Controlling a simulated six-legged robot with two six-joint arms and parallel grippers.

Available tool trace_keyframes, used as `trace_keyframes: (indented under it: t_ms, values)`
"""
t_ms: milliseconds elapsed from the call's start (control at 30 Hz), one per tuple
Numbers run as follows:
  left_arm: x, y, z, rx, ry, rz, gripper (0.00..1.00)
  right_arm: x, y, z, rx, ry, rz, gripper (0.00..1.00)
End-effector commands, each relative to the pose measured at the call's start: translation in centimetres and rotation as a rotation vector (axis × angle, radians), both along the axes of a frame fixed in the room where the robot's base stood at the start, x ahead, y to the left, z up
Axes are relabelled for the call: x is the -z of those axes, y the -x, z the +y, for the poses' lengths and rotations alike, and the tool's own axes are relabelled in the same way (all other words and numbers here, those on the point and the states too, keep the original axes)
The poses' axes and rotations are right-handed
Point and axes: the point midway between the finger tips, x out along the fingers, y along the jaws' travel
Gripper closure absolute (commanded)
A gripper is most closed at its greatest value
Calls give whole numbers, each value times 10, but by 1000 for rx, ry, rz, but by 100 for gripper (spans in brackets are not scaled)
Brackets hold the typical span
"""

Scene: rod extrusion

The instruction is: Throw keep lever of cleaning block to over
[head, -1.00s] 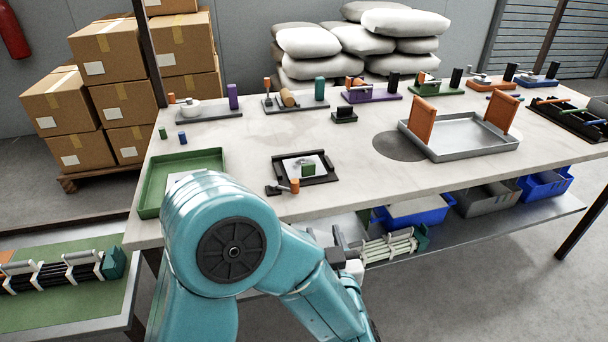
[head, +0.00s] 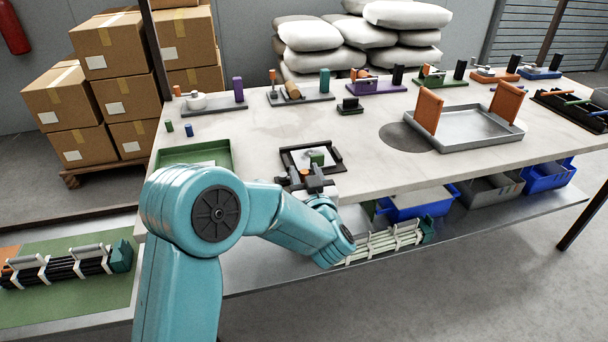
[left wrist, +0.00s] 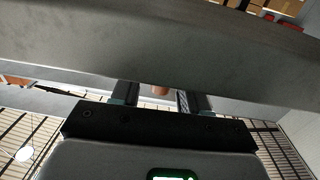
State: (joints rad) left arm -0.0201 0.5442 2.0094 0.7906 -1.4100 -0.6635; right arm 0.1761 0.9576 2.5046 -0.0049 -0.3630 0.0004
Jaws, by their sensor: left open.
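The cleaning block is a black-framed tray (head: 337,168) with a white pad and a small green block (head: 317,158), near the front edge of the table. An orange lever knob (head: 305,172) shows at its front left, partly hidden by my gripper. My left gripper (head: 306,180) is open at the table's front edge, close to the knob; I cannot tell if they touch. In the left wrist view an orange-brown piece (left wrist: 161,90), likely the knob, shows between the two spread fingers, and the lever arm is hidden. My right gripper is not in view.
A green tray (head: 222,152) lies left of the cleaning block. A grey tray with orange ends (head: 470,132) stands to the right. The table's thick edge (left wrist: 150,45) crosses the left wrist view. A bundle of pale rods (head: 385,242) lies on the shelf below.

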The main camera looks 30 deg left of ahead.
Motion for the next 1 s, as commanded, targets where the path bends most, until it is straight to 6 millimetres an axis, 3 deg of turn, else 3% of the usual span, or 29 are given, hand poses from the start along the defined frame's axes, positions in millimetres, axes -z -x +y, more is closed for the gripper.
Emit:
trace_keyframes:
  t_ms: [300, 433, 667, 1000]
  values:
    - [0, 0, 3, 1, 1, 1, 59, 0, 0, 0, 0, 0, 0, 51]
    - [0, 1, 3, 1, 1, 1, 100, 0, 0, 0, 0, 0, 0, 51]
    - [-2, -3, 4, -42, 0, -3, 100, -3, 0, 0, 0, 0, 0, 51]
    - [-3, -18, 10, -336, -1, -2, 100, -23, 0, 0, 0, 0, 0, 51]
